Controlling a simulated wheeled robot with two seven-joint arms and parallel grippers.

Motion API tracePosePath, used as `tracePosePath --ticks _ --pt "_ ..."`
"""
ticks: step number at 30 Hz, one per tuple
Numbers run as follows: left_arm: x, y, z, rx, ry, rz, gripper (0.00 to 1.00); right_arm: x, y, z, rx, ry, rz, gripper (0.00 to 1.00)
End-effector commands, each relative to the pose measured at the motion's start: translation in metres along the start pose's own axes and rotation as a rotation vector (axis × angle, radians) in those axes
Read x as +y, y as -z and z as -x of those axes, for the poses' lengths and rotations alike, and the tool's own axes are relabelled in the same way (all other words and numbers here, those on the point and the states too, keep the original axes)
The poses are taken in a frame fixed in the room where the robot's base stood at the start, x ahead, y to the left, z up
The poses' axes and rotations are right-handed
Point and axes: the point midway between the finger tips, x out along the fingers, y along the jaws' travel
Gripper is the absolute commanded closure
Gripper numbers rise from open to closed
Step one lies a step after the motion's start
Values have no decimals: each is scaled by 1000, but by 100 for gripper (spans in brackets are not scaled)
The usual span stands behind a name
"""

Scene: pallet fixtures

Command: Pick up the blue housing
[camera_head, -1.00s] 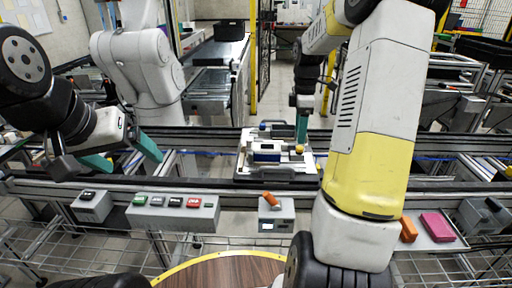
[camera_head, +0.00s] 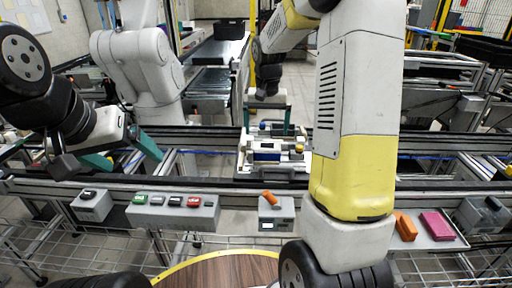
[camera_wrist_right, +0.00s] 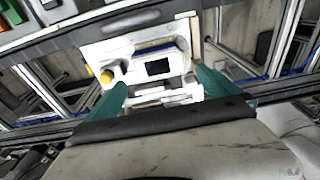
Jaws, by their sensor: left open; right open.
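The blue housing (camera_head: 267,156) sits in a white pallet fixture (camera_head: 243,168) on the conveyor. In the right wrist view the housing (camera_wrist_right: 157,54) shows a blue edge and a dark screen framed in white. My right gripper (camera_head: 266,118) is open and empty, above the back of the fixture. In the right wrist view its teal fingers (camera_wrist_right: 163,92) stand apart, with the housing between and beyond their tips. My left gripper (camera_head: 122,156) is open and empty over the conveyor at the left, well away from the fixture.
A yellow knob (camera_head: 299,149) stands on the fixture right of the housing. Grey button boxes (camera_head: 173,213) line the front rail. An orange piece (camera_head: 271,199) lies on a grey box. Orange and magenta blocks (camera_head: 437,225) lie on a tray at right.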

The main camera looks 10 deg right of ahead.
Motion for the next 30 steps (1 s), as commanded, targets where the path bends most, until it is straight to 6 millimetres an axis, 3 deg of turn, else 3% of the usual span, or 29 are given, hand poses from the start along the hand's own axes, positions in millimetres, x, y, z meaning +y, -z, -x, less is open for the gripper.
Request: tracePosePath --ticks 15,25,30 --pt "0 0 0 0 0 0 15 0 -5 -67 -3 -1 0 0" --pt "0 0 0 0 0 0 15 0 -4 -74 -1 0 0 0" --pt "0 0 0 0 0 0 15 0 -4 -74 -1 0 0 31"
